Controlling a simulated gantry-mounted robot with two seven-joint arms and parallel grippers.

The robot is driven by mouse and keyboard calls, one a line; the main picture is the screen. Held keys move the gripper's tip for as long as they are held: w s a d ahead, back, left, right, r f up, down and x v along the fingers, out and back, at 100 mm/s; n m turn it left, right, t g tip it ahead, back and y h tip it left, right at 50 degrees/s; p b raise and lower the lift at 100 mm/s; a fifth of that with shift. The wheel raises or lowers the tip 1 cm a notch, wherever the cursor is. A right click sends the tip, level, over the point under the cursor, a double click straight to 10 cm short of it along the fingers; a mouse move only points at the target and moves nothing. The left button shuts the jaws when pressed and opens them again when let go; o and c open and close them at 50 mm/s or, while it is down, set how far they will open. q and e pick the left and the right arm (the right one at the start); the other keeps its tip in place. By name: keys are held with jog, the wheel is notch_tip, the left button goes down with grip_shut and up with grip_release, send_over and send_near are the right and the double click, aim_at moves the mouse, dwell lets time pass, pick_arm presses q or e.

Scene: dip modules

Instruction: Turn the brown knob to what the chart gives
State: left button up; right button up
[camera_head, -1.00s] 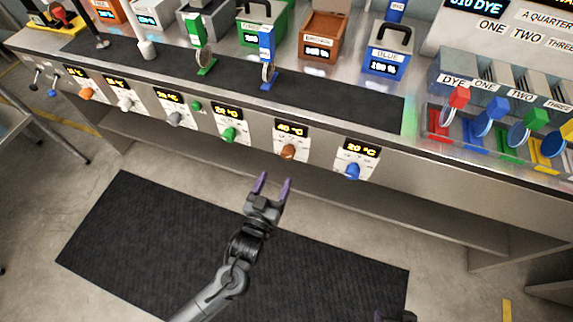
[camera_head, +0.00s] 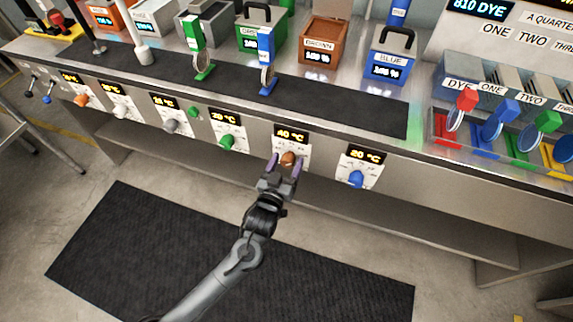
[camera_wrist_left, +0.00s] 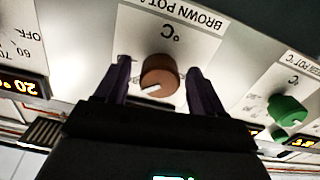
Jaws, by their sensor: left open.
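The brown knob (camera_head: 287,159) is on the front panel of the bench, under a display that reads 40 °C. In the left wrist view the brown knob (camera_wrist_left: 159,76) has a white pointer mark and sits on a white plate labelled BROWN POT. My left gripper (camera_head: 284,166) is open, with its purple fingers on either side of the knob. In the left wrist view my left gripper (camera_wrist_left: 160,80) shows a gap between each finger and the knob. The chart at the upper right (camera_head: 490,20) is only partly in view. My right gripper is not in view.
A blue knob (camera_head: 356,179) is to the right and a green knob (camera_head: 226,142) to the left on the same panel. The brown pot (camera_head: 325,42) stands on the bench above. The floor mat (camera_head: 110,240) below is clear.

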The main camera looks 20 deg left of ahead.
pick_arm(q)
jog(key=c, duration=1.1)
jog(key=shift+o, duration=0.2)
jog(key=shift+r+n+p, duration=0.15)
jog(key=shift+n+p, duration=0.25)
jog(key=shift+p, duration=0.15)
jog(key=shift+n, duration=0.3)
jog(key=shift+f, duration=0.2)
jog(key=o, duration=1.1)
jog(key=shift+c, duration=0.2)
